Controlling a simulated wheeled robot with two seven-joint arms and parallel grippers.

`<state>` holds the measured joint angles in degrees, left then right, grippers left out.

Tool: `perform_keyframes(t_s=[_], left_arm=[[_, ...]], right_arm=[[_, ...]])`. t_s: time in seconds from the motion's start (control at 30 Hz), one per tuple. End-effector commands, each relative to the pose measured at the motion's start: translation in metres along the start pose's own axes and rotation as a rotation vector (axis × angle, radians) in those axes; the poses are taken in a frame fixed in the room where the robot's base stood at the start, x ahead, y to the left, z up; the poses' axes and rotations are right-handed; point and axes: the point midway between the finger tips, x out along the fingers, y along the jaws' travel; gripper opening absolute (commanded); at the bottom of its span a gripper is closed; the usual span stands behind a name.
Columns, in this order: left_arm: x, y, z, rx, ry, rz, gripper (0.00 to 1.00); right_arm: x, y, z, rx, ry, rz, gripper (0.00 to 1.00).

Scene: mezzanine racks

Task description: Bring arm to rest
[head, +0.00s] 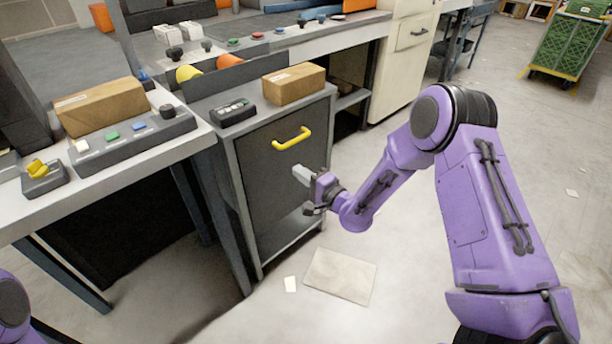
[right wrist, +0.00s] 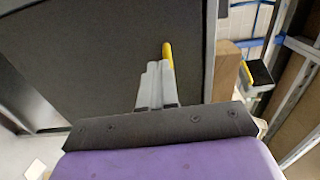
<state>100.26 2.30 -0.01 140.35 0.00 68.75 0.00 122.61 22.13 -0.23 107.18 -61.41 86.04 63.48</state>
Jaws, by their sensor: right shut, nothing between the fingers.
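My right arm is purple and reaches in from the right in the head view. My right gripper (head: 301,175) is in front of the grey cabinet (head: 262,190), below its yellow handle (head: 292,139). In the right wrist view the right gripper's fingers (right wrist: 158,72) are together with nothing between them. The yellow handle (right wrist: 168,54) shows just beyond the fingertips there; I cannot tell from this view how far apart they are. In the head view the gripper is apart from the handle. Of my left arm only a purple part shows at the lower left edge; its gripper is out of view.
A cardboard box (head: 294,84) and a dark button box (head: 233,112) stand on the cabinet. A workbench (head: 190,150) with a control panel and another carton is at left. A flat board (head: 340,276) lies on the floor. The floor at right is mostly clear, with a green crate (head: 570,48) far back.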

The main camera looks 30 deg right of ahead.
Motion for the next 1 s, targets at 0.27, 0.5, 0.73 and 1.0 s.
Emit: perform_keyframes(t_s=[0.27,0.5,0.73,1.0], left_arm=[[0.000,0.000,0.000,0.000,-0.001,0.000,0.00],[-0.005,0.000,-0.002,0.000,-0.001,0.000,0.00],[-0.058,-0.005,-0.024,0.000,0.000,0.000,0.00],[-0.101,-0.009,-0.042,0.000,0.000,0.000,0.00]], right_arm=[[-0.012,0.000,0.001,0.000,-0.002,0.001,0.00],[-0.040,0.041,-0.003,-0.355,0.116,0.216,0.00],[-0.220,0.129,0.045,-0.752,0.006,0.976,0.00],[-0.378,0.120,0.083,-0.846,-0.195,1.408,0.00]])
